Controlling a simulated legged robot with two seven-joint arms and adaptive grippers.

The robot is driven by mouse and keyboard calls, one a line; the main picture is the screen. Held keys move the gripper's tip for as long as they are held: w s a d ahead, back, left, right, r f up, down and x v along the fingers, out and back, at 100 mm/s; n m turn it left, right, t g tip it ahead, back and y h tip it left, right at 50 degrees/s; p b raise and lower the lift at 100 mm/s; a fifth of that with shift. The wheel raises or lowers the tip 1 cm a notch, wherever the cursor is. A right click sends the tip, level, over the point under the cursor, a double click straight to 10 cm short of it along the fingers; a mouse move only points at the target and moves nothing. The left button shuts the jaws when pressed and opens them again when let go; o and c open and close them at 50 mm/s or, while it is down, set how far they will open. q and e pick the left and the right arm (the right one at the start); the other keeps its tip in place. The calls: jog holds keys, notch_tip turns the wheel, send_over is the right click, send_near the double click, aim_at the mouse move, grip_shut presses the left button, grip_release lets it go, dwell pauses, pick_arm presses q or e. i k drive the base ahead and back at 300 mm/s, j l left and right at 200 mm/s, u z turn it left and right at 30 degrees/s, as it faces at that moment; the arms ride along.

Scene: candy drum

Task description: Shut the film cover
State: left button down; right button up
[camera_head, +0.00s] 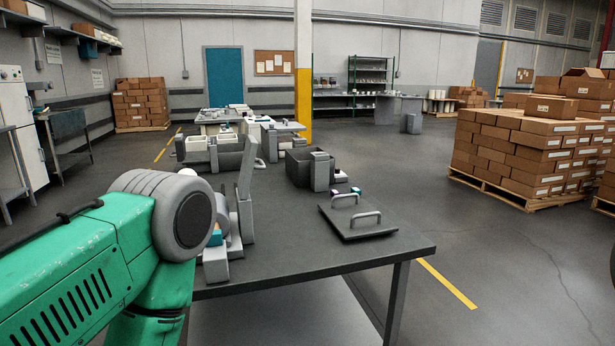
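I cannot tell for certain which part is the film cover. A tall grey panel (247,165) stands tilted up from the grey apparatus (246,221) at the left side of the dark table (290,270), partly behind my arm. A flat dark plate with two raised grey handles (358,222) lies at the table's right. My green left arm comes in from the left, and its large round grey joint covers part of the apparatus. No fingertips of my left gripper show. My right gripper is not in view.
A dark open bin (298,167) and a grey upright block (320,172) stand farther back on the table. A grey block (216,264) sits at the near left edge. The table's front middle is clear. Stacked cartons (520,150) stand on a pallet at right.

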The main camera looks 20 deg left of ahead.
aim_at(247, 165)
jog(key=i+l, duration=0.15)
jog(key=l, duration=0.2)
jog(key=i+l, duration=0.15)
jog(key=l, duration=0.2)
jog(key=i+l, duration=0.15)
jog(key=l, duration=0.2)
jog(key=i+l, duration=0.2)
jog(key=l, duration=0.15)
jog(key=u, duration=0.5)
jog(key=l+u, duration=0.15)
jog(key=u, duration=0.35)
jog(key=l+u, duration=0.1)
jog(key=u, duration=0.4)
jog(key=i+j+u, duration=0.2)
jog(key=k+l, duration=0.1)
